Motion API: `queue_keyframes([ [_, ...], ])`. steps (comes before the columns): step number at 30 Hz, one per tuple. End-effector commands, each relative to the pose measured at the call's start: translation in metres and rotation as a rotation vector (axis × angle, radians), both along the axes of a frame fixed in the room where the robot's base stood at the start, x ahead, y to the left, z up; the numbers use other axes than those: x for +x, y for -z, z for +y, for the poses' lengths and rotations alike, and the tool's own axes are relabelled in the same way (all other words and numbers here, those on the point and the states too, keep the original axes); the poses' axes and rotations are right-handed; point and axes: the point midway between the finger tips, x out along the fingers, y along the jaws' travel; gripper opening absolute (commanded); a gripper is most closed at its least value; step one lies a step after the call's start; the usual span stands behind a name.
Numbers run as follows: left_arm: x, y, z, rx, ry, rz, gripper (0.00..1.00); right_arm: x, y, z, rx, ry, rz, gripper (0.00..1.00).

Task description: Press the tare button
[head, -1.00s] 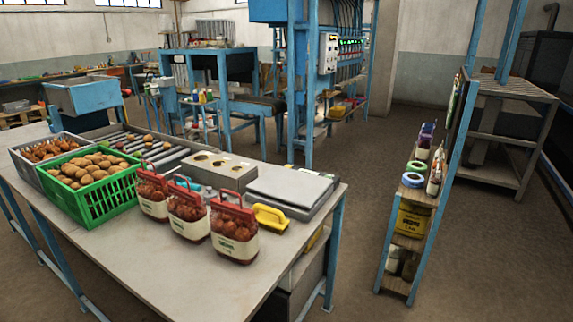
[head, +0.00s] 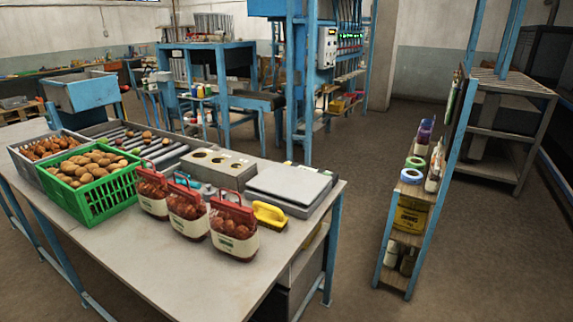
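A flat grey bench scale (head: 288,185) with a pale square plate lies near the right end of the work table. Its plate is empty. A small dark patch shows at the scale's far right corner, too small to read. I cannot make out a tare button on it. Neither of my grippers is in the head view, so nothing of mine is seen near the scale.
A box with round holes (head: 215,168), a green potato crate (head: 95,195) and a roller track (head: 150,148) lie left. A narrow shelf (head: 400,240) stands right, with open floor between.

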Motion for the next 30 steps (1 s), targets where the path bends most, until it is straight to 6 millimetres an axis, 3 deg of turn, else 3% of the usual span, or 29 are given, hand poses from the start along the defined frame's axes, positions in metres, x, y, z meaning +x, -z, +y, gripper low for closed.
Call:
queue_keyframes([
  [5, 0.0002, 0.0, -0.0003, 0.0, 0.0, 0.0, 0.5, 0.0001, 0.0, 0.0002, 0.0, 0.0, 0.0, 0.0],
  [30, 0.0004, -0.0001, -0.0004, 0.0, 0.0, -0.001, 0.5, 0.0, -0.0001, 0.0003, 0.0, 0.0, -0.001, 0.0],
])
